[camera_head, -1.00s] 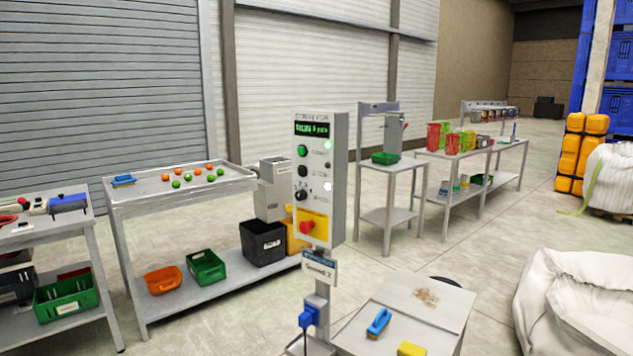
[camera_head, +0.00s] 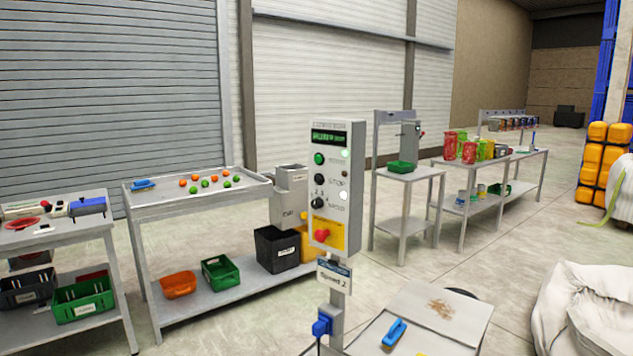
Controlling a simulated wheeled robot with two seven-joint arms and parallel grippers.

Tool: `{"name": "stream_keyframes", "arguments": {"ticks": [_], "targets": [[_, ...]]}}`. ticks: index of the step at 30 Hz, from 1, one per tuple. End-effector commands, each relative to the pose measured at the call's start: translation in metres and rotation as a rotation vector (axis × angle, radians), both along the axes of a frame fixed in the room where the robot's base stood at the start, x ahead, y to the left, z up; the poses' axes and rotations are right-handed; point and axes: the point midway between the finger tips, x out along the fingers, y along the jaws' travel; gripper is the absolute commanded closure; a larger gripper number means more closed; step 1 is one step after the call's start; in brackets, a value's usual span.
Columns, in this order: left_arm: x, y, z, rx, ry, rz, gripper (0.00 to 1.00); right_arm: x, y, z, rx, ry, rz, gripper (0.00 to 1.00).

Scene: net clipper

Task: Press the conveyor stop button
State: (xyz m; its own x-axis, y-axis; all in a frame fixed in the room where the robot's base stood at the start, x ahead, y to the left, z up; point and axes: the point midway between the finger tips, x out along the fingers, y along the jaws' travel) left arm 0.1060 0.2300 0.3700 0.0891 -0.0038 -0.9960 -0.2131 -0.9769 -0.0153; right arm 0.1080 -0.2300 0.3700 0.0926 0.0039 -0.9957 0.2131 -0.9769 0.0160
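The conveyor control box (camera_head: 334,187) stands on a grey post right of the middle of the head view. Its front has a small green-lit display (camera_head: 329,137) at the top. Below it are a green button (camera_head: 319,158), a black button (camera_head: 319,179) labelled as stop, and a black selector knob (camera_head: 318,202). Small lamps sit to their right; two glow white. A red mushroom button (camera_head: 320,235) sits on a yellow plate at the bottom. Neither of my grippers shows in the head view.
A small table (camera_head: 450,330) with a blue-handled tool (camera_head: 394,332) stands at the post's right. A sorting table (camera_head: 190,199) with orange and green balls is behind on the left. A white bulk bag (camera_head: 585,310) fills the lower right. Open floor (camera_head: 500,265) lies between.

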Motion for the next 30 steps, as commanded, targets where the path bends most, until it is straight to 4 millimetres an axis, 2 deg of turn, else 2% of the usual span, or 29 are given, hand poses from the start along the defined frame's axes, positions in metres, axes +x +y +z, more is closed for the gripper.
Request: {"name": "stream_keyframes", "arguments": {"ticks": [3, 11, 30], "targets": [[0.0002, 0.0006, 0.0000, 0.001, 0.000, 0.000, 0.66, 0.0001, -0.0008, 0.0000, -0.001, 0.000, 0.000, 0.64], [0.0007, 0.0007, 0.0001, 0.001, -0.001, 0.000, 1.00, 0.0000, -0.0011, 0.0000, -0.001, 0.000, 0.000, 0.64], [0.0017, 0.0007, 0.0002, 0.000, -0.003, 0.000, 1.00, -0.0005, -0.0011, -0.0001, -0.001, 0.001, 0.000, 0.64]]}}
